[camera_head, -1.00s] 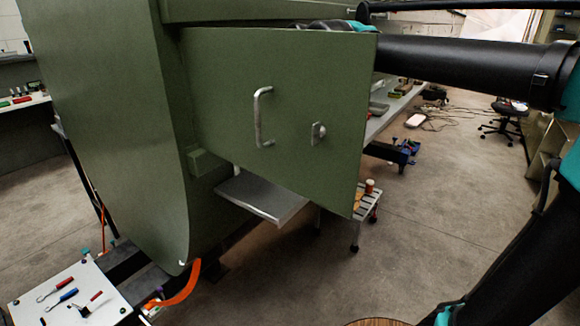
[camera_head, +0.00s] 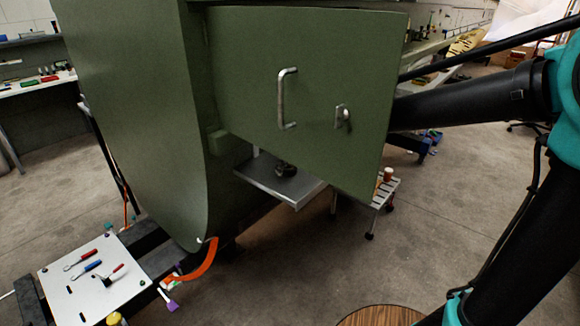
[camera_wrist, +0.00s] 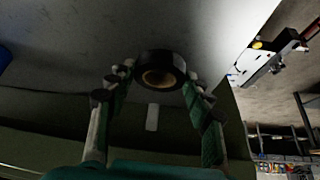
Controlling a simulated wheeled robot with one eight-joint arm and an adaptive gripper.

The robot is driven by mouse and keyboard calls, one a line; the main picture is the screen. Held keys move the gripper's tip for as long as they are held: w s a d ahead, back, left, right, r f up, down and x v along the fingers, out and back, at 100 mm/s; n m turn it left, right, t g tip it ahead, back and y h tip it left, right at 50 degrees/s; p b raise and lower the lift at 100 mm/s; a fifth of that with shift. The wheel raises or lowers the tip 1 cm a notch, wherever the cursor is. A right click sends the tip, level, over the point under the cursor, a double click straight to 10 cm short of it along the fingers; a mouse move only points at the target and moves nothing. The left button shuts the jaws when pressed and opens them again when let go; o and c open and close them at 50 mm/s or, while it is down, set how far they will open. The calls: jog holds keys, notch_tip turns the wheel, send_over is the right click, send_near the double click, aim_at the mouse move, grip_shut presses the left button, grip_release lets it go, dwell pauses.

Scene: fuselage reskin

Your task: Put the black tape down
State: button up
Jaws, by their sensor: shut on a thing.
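The black tape (camera_wrist: 160,59) is a dark roll with a tan core in the wrist view. My gripper (camera_wrist: 157,82) is shut on it, with a green-padded finger at each side. A grey surface lies behind the roll; I cannot tell whether the roll touches it. In the head view my gripper is mostly hidden behind the open green door panel (camera_head: 320,100). A small dark shape (camera_head: 285,169) shows under the panel at the grey shelf (camera_head: 262,182); I cannot tell whether it is the tape or a fingertip.
The green panel, with a metal handle (camera_head: 283,98), stands between the head camera and my gripper. A small slatted stand (camera_head: 384,192) is right of the shelf. A white board (camera_head: 90,280) with tools lies at lower left.

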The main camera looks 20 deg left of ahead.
jog(key=shift+f, duration=0.35)
jog(key=o, duration=1)
jog(key=shift+f, duration=0.1)
jog(key=v, duration=1.2)
